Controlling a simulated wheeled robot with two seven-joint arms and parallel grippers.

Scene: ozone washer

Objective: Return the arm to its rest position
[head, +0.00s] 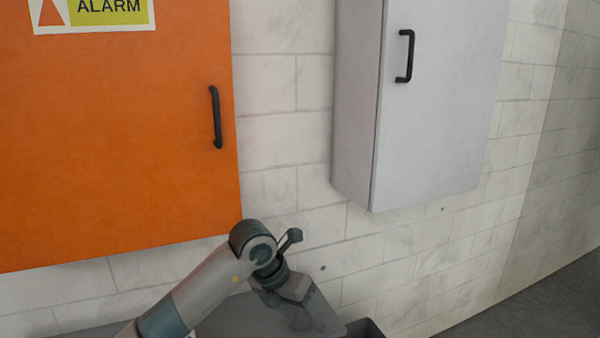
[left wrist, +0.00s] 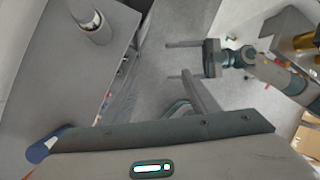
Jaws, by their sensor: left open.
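My left arm comes in from the lower left in the head view, bent at the wrist. My left gripper (head: 305,305) points down and away in front of the wall, over a dark grey surface, and nothing shows in it. It is open, though its fingertips are hard to make out. In the left wrist view another jointed arm shows at the right, ending in a small dark gripper (left wrist: 186,60). It seems to be my right one, but I cannot tell its state clearly. It looks empty.
An orange cabinet (head: 110,130) with an alarm sign and black handle hangs at the left. A closed light grey cabinet (head: 435,120) hangs at the right. A grey box (head: 240,318) stands below the gripper. A metal box (left wrist: 290,35) shows in the left wrist view.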

